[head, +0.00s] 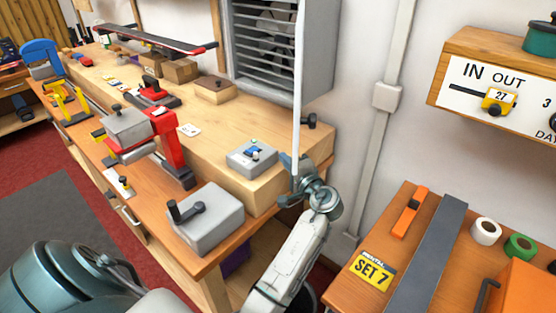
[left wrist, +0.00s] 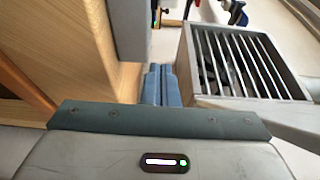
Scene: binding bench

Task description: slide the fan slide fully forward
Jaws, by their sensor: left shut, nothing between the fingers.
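My right gripper is in neither view.
A thin white upright (head: 297,95) stands close behind my left gripper. A grey box with a black handle (head: 206,220) is on the lower bench (head: 205,267). A red press (head: 168,140) stands farther left. A side table at right holds tape rolls (head: 486,230).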

